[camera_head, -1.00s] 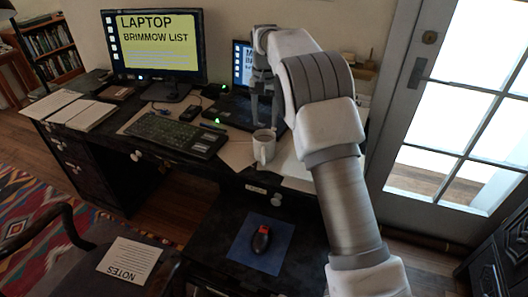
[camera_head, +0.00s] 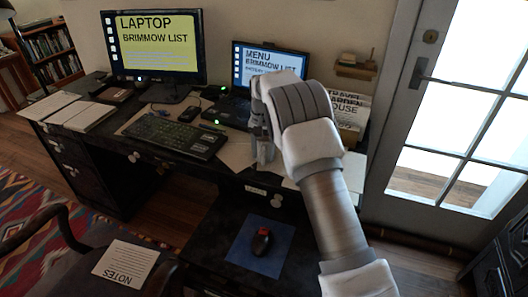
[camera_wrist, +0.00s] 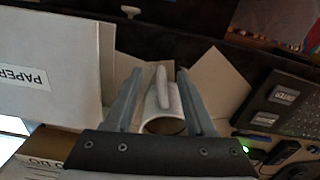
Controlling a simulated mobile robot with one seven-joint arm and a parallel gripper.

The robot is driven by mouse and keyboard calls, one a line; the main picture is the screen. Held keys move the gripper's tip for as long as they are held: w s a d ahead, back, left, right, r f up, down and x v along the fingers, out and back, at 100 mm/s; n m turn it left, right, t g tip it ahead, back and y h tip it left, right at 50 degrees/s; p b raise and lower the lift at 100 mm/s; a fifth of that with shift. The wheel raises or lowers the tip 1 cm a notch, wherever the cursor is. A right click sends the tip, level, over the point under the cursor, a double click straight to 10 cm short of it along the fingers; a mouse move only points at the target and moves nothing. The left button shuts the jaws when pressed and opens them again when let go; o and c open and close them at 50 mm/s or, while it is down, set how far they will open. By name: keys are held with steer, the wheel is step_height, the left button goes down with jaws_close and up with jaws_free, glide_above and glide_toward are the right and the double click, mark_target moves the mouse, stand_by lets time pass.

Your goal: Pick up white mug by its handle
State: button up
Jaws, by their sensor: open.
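The white mug (camera_wrist: 174,103) stands on the desk and shows in the wrist view with its dark opening toward the camera. Its handle (camera_wrist: 160,85) points up in that picture and lies between the two fingers of my gripper (camera_wrist: 160,76). The fingers are apart, one on each side of the handle, with a gap visible on both sides. In the head view my gripper (camera_head: 262,158) is down at the desk's front edge and hides most of the mug.
A keyboard (camera_head: 172,135) lies to the left on the desk (camera_head: 110,148), with an open laptop (camera_head: 268,62) behind. In the wrist view, a white "PAPER" box or stack (camera_wrist: 50,45) is close left and a dark keyboard (camera_wrist: 280,100) is right. Papers lie around the mug.

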steer(key=f, duration=0.3)
steer(key=f+b, duration=0.1)
steer(key=shift+w+f, duration=0.35)
steer(key=shift+f, duration=0.05)
jaws_close()
steer(key=shift+r, duration=0.1)
stand_by(0.9)
